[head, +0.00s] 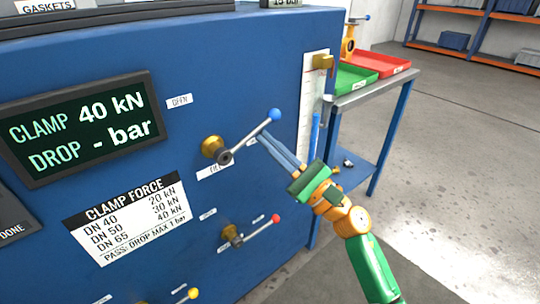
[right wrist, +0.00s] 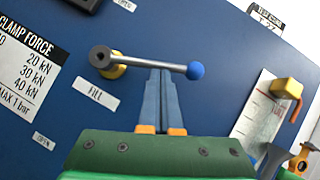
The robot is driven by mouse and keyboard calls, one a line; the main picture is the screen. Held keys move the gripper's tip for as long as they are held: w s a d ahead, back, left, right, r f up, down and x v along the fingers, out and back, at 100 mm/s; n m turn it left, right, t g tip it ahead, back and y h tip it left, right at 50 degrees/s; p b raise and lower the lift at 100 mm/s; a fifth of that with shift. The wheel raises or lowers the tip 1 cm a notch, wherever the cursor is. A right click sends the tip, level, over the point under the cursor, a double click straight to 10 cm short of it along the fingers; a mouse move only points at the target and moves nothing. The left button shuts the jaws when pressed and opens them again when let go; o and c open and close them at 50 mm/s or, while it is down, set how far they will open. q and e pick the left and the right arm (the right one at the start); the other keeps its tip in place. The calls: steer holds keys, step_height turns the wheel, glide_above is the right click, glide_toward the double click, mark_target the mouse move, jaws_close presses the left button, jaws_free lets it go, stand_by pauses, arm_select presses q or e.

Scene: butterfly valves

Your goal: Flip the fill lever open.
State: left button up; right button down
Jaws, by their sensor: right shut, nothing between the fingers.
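The fill lever (head: 248,137) is a grey rod with a blue ball knob on a brass valve stem, on the blue panel. In the head view it points right and slightly up from its hub. In the right wrist view the lever (right wrist: 155,63) lies across the picture above the FILL label (right wrist: 96,95). My right gripper (head: 264,138) is shut and empty, with its fingertips just below the rod near the knob. In the right wrist view the fingertips (right wrist: 160,72) meet the rod's lower edge; I cannot tell whether they touch. My left gripper is not in view.
A red-knobbed lever (head: 257,229) and a yellow-knobbed lever (head: 184,296) sit lower on the panel. An OPEN label (head: 179,101) is above the fill valve. The display (head: 85,127) reads CLAMP 40 kN. A side table with green tray (head: 357,80) and red tray (head: 378,64) stands right.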

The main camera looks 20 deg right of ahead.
mark_target(262, 125)
steer(key=r+n+g, duration=0.1)
steer(key=n+g, duration=0.1)
steer(key=n, duration=0.1)
steer(key=a+r+n+g+y+b, duration=0.1)
steer(key=r+n+g, duration=0.1)
steer(key=n, duration=0.2)
steer(key=r+n+g+y, duration=0.1)
steer(key=r+n+g, duration=0.1)
steer(key=n, duration=0.1)
steer(key=shift+s+a+b, duration=0.3)
steer(key=shift+s+a, duration=0.1)
arm_select(q)
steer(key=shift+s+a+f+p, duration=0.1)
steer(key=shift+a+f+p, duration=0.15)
steer(key=shift+p, duration=0.55)
arm_select(e)
steer(key=a+n+g, duration=0.1)
steer(key=n, duration=0.1)
steer(key=a+r+n+g+h, duration=0.1)
steer(key=n, duration=0.1)
steer(key=s+a+r+n+g, duration=0.1)
steer(key=n, duration=0.1)
steer(key=shift+a+r+h, duration=0.2)
steer(key=shift+a+h, duration=0.1)
steer(key=shift+h, duration=0.1)
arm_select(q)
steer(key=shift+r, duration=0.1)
